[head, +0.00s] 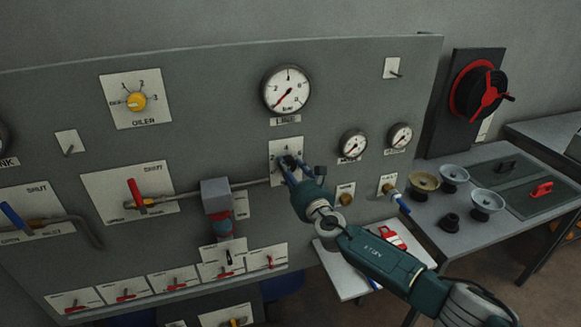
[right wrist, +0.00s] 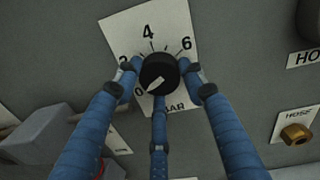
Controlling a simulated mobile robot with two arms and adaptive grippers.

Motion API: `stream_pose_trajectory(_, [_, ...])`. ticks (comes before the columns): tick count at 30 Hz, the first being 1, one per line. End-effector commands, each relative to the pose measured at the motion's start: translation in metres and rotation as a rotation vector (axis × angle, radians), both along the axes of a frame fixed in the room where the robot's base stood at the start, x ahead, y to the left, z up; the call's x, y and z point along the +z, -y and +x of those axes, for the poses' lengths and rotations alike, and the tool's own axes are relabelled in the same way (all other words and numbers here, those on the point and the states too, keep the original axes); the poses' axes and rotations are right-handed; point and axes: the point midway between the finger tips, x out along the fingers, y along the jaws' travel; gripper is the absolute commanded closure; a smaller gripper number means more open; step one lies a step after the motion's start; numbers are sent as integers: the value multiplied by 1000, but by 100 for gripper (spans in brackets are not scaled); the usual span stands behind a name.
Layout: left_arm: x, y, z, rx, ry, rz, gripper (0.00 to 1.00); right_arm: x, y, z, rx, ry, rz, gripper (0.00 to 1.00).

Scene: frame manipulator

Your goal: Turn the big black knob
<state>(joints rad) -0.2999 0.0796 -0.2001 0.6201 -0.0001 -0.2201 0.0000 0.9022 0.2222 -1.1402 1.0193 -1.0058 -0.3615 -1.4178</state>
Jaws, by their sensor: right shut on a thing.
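The big black knob (right wrist: 159,74) sits on a white plate (right wrist: 150,30) marked 0, 2, 4, 6 and BAR. In the right wrist view its white pointer is toward the 0 mark at lower left. My right gripper (right wrist: 160,78) is shut on the knob, with blue fingers at its left, right and lower sides. In the head view my right gripper (head: 289,166) covers most of the knob, and the plate (head: 286,143) shows above it. My left gripper is not in view.
A large LINE gauge (head: 286,90) is above the knob, with its red needle at lower left. A grey box (head: 215,194) with a pipe is left of my gripper. Two small gauges (head: 353,143) are to the right. A table (head: 455,224) with several bowls stands at right.

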Motion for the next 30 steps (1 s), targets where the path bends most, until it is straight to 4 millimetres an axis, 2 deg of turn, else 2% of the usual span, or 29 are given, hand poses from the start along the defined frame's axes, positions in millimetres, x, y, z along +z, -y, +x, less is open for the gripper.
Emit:
stream_pose_trajectory(1, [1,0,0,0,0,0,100,-10,-1,-3,5,-11,-17,86])
stream_pose_trajectory(18, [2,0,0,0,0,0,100,-12,0,-3,4,-4,-42,86])
stream_pose_trajectory(19, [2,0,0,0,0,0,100,-12,0,-3,4,-4,-42,54])
stream_pose_trajectory(21, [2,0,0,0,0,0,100,-11,0,-3,3,-3,-42,41])
stream_pose_trajectory(30, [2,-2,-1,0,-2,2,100,-5,1,-2,1,4,-38,41])
